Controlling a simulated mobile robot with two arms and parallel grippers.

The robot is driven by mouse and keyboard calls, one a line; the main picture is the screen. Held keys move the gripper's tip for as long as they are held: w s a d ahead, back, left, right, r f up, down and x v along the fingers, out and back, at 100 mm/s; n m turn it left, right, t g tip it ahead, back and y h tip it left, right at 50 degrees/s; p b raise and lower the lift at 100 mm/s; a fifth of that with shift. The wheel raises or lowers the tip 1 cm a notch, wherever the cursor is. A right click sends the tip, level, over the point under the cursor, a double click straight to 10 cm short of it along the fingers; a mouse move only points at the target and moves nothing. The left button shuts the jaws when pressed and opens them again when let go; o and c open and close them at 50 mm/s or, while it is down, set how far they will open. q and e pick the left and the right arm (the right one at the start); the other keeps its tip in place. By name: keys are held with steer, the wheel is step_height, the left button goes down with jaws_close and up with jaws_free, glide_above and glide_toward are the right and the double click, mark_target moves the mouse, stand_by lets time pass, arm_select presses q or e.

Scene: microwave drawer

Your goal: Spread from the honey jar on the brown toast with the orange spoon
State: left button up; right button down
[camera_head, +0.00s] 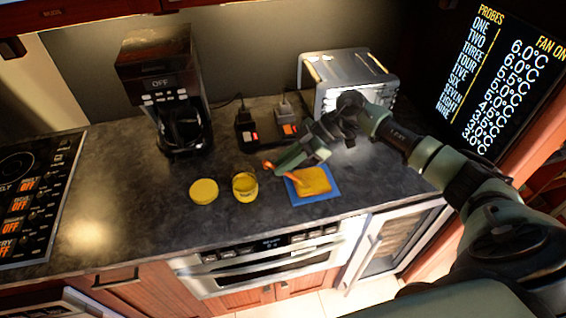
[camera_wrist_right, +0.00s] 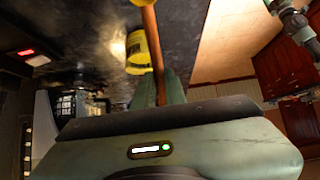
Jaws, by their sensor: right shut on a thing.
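The golden-brown toast (camera_head: 316,179) lies on a blue square board (camera_head: 314,199) on the dark counter. The open yellow honey jar (camera_head: 245,195) stands left of it, and it also shows in the right wrist view (camera_wrist_right: 137,50). My right gripper (camera_head: 276,166) is shut on the orange spoon (camera_head: 291,179), which also shows in the right wrist view (camera_wrist_right: 149,22). The gripper is above the counter just behind the jar and toast. The spoon slants down to the toast's left part; I cannot tell whether it touches. My left gripper is not in view.
A yellow round lid (camera_head: 204,191) lies left of the jar. A coffee maker (camera_head: 172,95) stands at the back left and a silver toaster oven (camera_head: 345,80) at the back right. Two small dark devices stand between them.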

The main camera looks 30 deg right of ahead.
steer(key=shift+f, duration=0.4)
steer(key=shift+r, duration=0.1)
steer(key=shift+p, duration=0.3)
stand_by(0.4)
steer(key=shift+p, duration=0.3)
steer(key=shift+d, duration=0.1)
steer(key=shift+s+d, duration=0.2)
steer(key=shift+d, duration=0.45)
steer(key=shift+s+d, duration=0.15)
steer(key=shift+d, duration=0.5)
